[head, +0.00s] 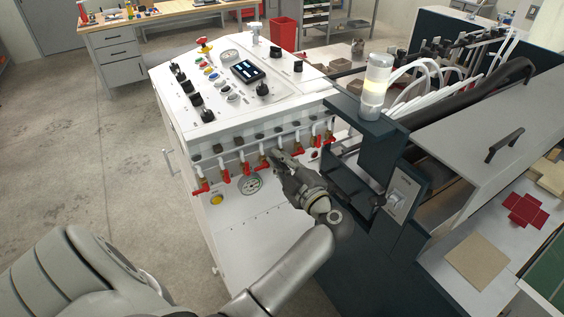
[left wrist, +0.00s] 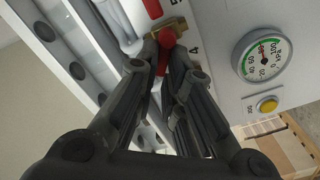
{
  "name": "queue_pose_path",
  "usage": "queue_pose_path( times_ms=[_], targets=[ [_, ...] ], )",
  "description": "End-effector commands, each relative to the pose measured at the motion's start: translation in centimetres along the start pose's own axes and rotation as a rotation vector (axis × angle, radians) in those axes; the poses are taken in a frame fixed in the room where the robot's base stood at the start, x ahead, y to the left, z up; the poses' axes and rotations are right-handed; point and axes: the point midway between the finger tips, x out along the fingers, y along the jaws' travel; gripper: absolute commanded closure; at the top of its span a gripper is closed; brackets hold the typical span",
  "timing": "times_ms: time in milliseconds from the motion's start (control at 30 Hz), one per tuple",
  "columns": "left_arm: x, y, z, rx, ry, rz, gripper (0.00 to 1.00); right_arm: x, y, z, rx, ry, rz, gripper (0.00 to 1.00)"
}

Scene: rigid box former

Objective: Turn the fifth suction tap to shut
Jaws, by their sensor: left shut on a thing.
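A row of red-handled suction taps (head: 246,170) runs along the front of the white machine cabinet, with dark knobs and pale hoses above. My left gripper (head: 273,155) reaches up to the middle of this row, right of the pressure gauge (head: 252,185), and hides part of the row. In the left wrist view, the left gripper (left wrist: 167,70) is shut on a red tap handle (left wrist: 167,40) with a brass body behind it. Another red handle (left wrist: 152,8) shows at the top edge. My right gripper is not in view.
The control panel (head: 282,77) with knobs and a small screen tops the cabinet. A signal lamp (head: 376,80) stands on the dark housing (head: 370,120) close to the right of the gripper. A yellow button (head: 217,199) sits low on the front. Floor at left is clear.

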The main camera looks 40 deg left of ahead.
Motion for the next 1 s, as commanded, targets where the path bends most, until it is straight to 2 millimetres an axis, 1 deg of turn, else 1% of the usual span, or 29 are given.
queue_pose_path(
  times_ms=[400,433,600,1000],
  targets=[
    [-0.07,-0.19,0.09,-0.007,-0.002,-0.003,1.00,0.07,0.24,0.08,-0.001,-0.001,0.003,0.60],
    [-0.07,-0.20,0.09,-0.007,-0.002,-0.003,0.89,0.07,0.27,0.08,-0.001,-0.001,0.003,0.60],
    [-0.06,-0.18,0.08,-0.007,-0.002,-0.003,0.69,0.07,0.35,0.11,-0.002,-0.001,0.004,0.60],
    [-0.24,-0.20,0.08,-0.006,-0.001,-0.003,0.69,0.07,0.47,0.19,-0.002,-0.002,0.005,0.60]
  ],
)
